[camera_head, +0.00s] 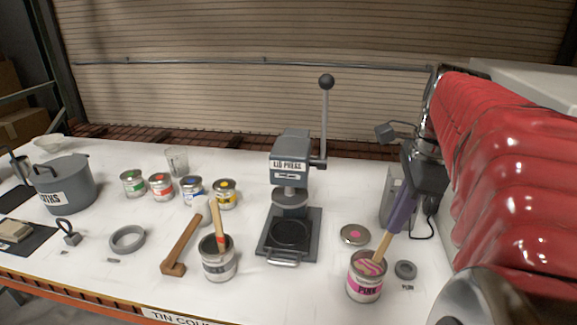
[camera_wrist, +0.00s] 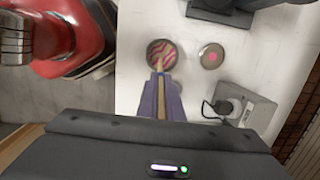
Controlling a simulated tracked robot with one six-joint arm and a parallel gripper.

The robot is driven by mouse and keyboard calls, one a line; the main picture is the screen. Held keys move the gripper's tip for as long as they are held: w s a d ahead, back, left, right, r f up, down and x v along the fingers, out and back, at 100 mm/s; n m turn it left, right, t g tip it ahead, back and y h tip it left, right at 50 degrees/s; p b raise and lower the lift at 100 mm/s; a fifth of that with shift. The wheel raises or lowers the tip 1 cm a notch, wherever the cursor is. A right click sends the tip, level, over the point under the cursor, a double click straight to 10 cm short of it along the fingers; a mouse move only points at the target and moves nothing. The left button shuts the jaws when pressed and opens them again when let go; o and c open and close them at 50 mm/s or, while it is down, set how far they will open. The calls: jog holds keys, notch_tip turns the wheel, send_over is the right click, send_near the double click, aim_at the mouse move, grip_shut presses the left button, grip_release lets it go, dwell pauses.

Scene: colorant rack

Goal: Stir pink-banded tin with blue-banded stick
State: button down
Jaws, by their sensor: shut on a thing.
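The pink-banded tin (camera_head: 364,284) stands open near the front right of the table. Its paint shows pink and dark streaks, also in the wrist view (camera_wrist: 162,52). My gripper (camera_head: 395,225) is above it, its purple fingers shut on a wooden stick (camera_head: 382,247). The stick leans, and its lower end reaches into the tin's mouth. In the wrist view the stick (camera_wrist: 160,92) lies between the two fingers (camera_wrist: 160,84) and points at the tin. I cannot make out a blue band on it; the fingers hide part of the stick.
The tin's lid (camera_head: 355,235) lies behind it, and a grey ring (camera_head: 405,270) lies to its right. A lid press (camera_head: 290,205) stands left. A grey-banded tin (camera_head: 219,262) holds a red-marked stick (camera_head: 217,225), beside a mallet (camera_head: 182,245). Several small tins (camera_head: 161,187) stand farther back.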

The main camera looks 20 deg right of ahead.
aim_at(383, 250)
jog(key=shift+w+a+f, duration=0.1)
jog(key=shift+w+f, duration=0.1)
jog(key=shift+f, duration=1.5)
jog(key=shift+w+a+f, duration=0.1)
jog(key=shift+w+f, duration=0.15)
jog(key=shift+f, duration=1.4)
jog(key=shift+w+a+f, duration=0.1)
jog(key=shift+w+f, duration=0.1)
jog(key=shift+f, duration=1.5)
jog(key=shift+s+d, duration=0.1)
